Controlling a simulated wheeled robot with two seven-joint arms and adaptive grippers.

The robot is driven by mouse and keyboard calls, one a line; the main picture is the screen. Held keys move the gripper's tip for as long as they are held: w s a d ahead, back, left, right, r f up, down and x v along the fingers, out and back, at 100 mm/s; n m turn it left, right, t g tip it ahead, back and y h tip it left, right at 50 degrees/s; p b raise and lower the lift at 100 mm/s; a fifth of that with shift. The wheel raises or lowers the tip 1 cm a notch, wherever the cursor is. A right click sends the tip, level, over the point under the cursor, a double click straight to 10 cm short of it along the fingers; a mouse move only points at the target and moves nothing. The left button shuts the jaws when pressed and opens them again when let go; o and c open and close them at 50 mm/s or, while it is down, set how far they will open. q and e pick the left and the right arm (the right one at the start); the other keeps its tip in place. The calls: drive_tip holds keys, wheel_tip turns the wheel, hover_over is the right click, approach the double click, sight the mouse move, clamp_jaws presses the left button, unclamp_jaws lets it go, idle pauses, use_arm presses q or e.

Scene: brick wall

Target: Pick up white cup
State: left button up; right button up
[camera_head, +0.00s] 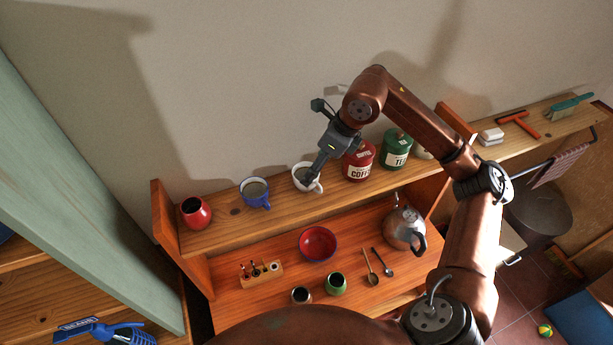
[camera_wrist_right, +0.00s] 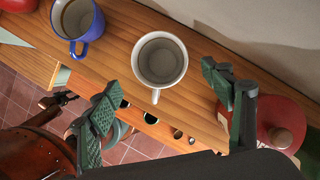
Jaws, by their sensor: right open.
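The white cup (camera_head: 298,174) stands upright on the upper wooden shelf, between a blue cup and a red coffee canister. In the head view my right gripper (camera_head: 312,180) is over the cup and hides part of it. In the right wrist view the cup (camera_wrist_right: 160,64) shows its open top, with its handle toward the bottom of the picture. My right gripper (camera_wrist_right: 160,82) is open there, one finger on each side of the cup's handle side, with nothing held. I cannot tell whether a finger touches the cup. My left gripper is not in view.
The blue cup (camera_head: 256,193) and a red vase (camera_head: 195,211) stand left of the white cup. The coffee canister (camera_head: 358,162) is close on the right, with a green canister (camera_head: 396,150) beyond. The wall is behind. A red bowl (camera_head: 318,244) and kettle (camera_head: 404,230) sit below.

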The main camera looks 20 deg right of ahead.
drive_tip(key=p+x, duration=0.2)
drive_tip(key=x, duration=0.1)
drive_tip(key=shift+w+a+r, duration=0.15)
drive_tip(key=shift+w+a, duration=0.05)
drive_tip(key=shift+w, duration=0.05)
drive_tip(key=shift+x, duration=1.05)
drive_tip(key=shift+d+f, duration=0.1)
drive_tip(key=shift+f, duration=0.15)
drive_tip(key=shift+w, duration=0.15)
drive_tip(key=shift+c, duration=1.4)
drive_tip(key=c, duration=1.1)
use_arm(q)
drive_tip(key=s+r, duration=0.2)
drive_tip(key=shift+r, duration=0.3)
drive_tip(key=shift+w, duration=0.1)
use_arm(e)
drive_tip(key=shift+r, duration=0.1)
